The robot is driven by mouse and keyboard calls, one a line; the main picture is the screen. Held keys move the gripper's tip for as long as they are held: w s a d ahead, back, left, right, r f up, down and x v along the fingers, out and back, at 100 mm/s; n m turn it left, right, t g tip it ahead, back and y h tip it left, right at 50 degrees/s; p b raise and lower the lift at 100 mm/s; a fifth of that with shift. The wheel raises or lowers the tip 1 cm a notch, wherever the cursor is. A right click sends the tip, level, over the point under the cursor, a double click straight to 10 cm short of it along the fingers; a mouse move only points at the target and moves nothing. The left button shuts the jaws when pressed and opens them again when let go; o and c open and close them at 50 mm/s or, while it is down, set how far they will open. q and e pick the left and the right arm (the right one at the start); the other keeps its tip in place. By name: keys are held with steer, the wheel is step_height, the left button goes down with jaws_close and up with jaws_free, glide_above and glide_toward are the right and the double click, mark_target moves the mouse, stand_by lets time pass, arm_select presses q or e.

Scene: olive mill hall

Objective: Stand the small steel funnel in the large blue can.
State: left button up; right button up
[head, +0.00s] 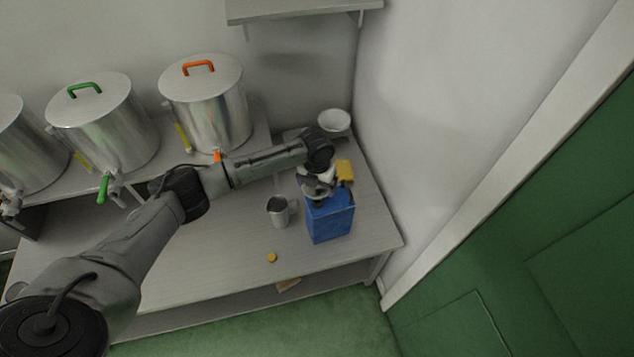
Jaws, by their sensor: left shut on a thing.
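The large blue can (330,220) stands upright near the right end of the steel table. My left gripper (318,182) is at the can's top, at its left back part, shut on the small steel funnel (316,191). Only a little of the funnel shows below the fingers, over or at the can's top. I cannot tell whether its spout is inside the can's opening, as the gripper and wrist cover that spot. My right gripper is not in view.
A steel mug (279,211) stands just left of the can. A yellow object (345,171) is behind it, a white bowl (334,122) further back. A small orange-yellow cap (272,257) lies near the front edge. Steel drums (207,105) stand on the left shelf.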

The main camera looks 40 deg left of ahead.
mark_target(317, 192)
arm_select(q)
steer(key=shift+f, duration=0.3)
stand_by(0.9)
steer(key=shift+f+p, duration=0.1)
steer(key=shift+p, duration=0.4)
steer(key=shift+f, duration=0.3)
stand_by(0.6)
steer(key=shift+f+b, duration=0.7)
steer(key=shift+f, duration=0.4)
steer(key=o, duration=0.7)
steer(key=shift+c, duration=0.2)
step_height(317, 192, up, 14)
steer(key=p, duration=0.1)
